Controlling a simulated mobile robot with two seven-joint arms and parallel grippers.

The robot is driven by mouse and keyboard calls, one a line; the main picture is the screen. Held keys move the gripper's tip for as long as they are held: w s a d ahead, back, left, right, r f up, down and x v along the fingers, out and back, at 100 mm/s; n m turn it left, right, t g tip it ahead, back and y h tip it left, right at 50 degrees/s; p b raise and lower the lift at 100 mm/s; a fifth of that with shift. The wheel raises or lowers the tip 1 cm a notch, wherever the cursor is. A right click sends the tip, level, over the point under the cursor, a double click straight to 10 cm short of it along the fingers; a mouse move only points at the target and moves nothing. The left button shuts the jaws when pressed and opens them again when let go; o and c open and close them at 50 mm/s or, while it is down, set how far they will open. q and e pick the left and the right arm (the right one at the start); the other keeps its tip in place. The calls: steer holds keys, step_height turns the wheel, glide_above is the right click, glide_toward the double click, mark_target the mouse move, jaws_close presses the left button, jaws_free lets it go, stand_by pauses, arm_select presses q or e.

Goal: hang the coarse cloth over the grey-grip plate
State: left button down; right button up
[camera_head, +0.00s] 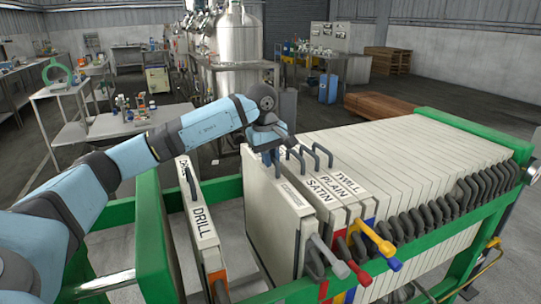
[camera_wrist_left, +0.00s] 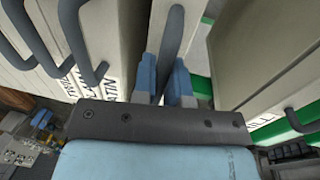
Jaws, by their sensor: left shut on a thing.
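My left gripper (camera_head: 270,158) is shut on the dark looped handle of the front pale plate (camera_head: 268,222) in the press. In the left wrist view its blue fingers (camera_wrist_left: 163,85) stand on both sides of that grey handle bar (camera_wrist_left: 172,45). A lever with a grey grip (camera_head: 341,269) juts out at the near end of this plate. Behind it stand plates lettered SATIN, PLAIN and TWILL, beside a red grip (camera_head: 364,279) and a yellow grip (camera_head: 387,248). I cannot make out which piece is the coarse cloth. My right gripper is out of view.
A separate plate lettered DRILL (camera_head: 203,225) stands to the left, with a gap between it and the front plate. Green rails (camera_head: 410,262) frame the press. A packed stack of pale plates (camera_head: 420,150) fills its right part. Steel tanks (camera_head: 236,50) stand behind.

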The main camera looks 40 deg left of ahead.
arm_select(q)
steer(key=shift+f, duration=0.1)
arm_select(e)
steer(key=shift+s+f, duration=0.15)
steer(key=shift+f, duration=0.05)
arm_select(q)
steer(key=c, duration=1.1)
jaws_free()
steer(key=r, duration=0.4)
steer(key=s+r, duration=0.1)
steer(key=r, duration=0.4)
steer(key=s+a+r+p, duration=0.1)
steer(key=r, duration=0.3)
steer(key=shift+r, duration=0.35)
steer(key=shift+w, duration=0.1)
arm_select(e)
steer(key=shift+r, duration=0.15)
